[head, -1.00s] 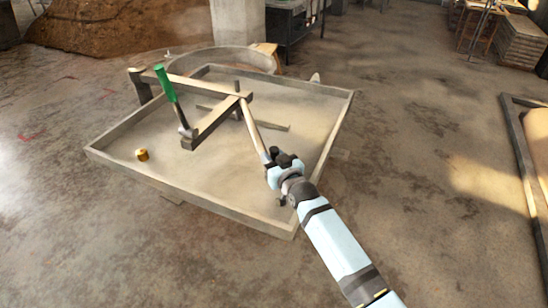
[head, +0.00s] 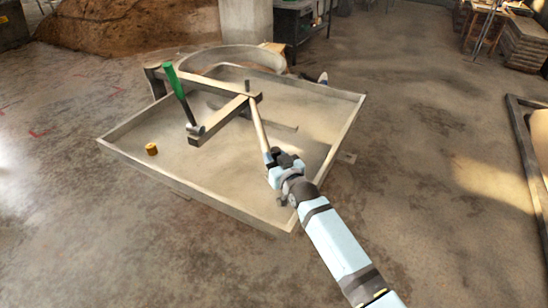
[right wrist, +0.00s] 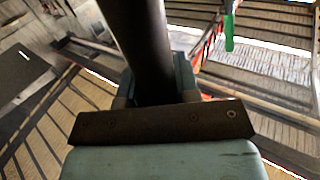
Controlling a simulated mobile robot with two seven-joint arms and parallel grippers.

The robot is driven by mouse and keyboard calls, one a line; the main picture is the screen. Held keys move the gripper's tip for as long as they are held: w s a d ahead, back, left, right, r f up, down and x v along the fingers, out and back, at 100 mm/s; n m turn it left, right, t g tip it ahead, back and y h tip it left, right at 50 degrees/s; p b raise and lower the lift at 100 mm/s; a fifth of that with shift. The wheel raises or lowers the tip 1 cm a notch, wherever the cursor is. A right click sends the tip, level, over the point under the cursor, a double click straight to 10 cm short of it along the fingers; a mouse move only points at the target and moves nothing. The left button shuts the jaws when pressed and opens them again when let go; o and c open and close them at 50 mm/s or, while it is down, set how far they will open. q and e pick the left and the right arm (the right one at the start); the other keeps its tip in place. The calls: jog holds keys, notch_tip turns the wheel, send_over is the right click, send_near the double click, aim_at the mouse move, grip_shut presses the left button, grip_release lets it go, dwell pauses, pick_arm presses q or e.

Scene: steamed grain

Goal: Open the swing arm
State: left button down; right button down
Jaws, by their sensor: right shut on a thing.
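The swing arm (head: 205,85) is a dark beam running from a post at the back left of a shallow tray (head: 130,127) to a crosspiece (head: 222,121) over the tray. A hammer-like tool with a green handle (head: 174,80) stands tilted at the crosspiece's near end. My right gripper (head: 275,157) is over the tray's right part, shut on a pale rod (head: 258,124) that reaches up to the beam's end by the crosspiece. In the right wrist view the rod (right wrist: 140,45) looks dark between the fingers, and the green handle (right wrist: 229,32) shows beyond. My left gripper is out of view.
A small brass-coloured piece (head: 152,149) lies in the tray at the left. A curved rim (head: 235,56) stands behind the tray, with a dirt mound (head: 130,35) farther back. A framed panel (head: 520,140) is at the right edge. The floor between is clear.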

jog(key=c, duration=0.8)
grip_release()
jog(key=shift+c, duration=0.2)
jog(key=shift+s+d+f, duration=0.1)
jog(key=shift+s+d, duration=0.2)
jog(key=shift+s, duration=0.2)
jog(key=b+v, duration=0.1)
jog(key=v, duration=1.1)
jog(key=shift+s+d, duration=0.2)
jog(key=shift+s, duration=0.1)
